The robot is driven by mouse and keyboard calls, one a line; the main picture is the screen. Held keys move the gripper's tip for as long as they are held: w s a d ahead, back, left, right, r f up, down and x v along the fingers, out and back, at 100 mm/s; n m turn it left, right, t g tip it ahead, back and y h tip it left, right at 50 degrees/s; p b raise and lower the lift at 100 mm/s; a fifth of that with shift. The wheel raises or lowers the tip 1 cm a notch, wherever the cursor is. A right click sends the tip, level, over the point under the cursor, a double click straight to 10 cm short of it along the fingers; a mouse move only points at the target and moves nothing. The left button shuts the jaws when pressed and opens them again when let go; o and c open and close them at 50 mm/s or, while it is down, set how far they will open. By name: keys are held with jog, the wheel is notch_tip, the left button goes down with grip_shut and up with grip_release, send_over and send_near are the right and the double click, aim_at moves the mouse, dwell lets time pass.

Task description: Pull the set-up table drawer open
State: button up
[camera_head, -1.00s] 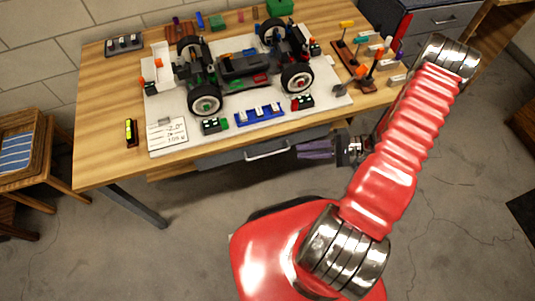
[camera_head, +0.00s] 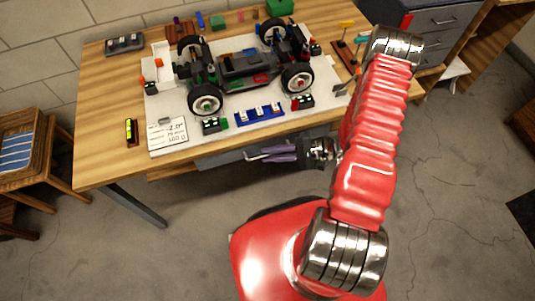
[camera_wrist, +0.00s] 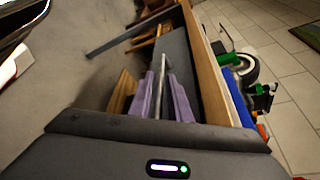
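The set-up table (camera_head: 110,172) has a grey drawer (camera_head: 225,160) under its front edge, and the drawer looks closed. Its silver bar handle (camera_head: 255,155) shows at the left of my gripper's fingertips. My gripper (camera_head: 272,152) has two purple fingers, set apart and pointing left along the drawer front. In the wrist view the handle (camera_wrist: 160,80) runs between the fingers of my gripper (camera_wrist: 160,85), with a narrow gap beside it. The grey drawer front (camera_wrist: 185,60) lies just right of the fingers there. I cannot tell whether either finger touches the bar.
An RC car (camera_head: 245,72) stands on a white board on the tabletop, with several small parts around it. A grey drawer cabinet (camera_head: 435,22) stands at the back right, and a wooden stool (camera_head: 25,150) at the left. The floor in front of the table is clear.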

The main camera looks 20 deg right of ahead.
jog(key=shift+w+a+f, duration=0.15)
jog(key=shift+a, duration=0.35)
jog(key=shift+c, duration=0.4)
grip_shut()
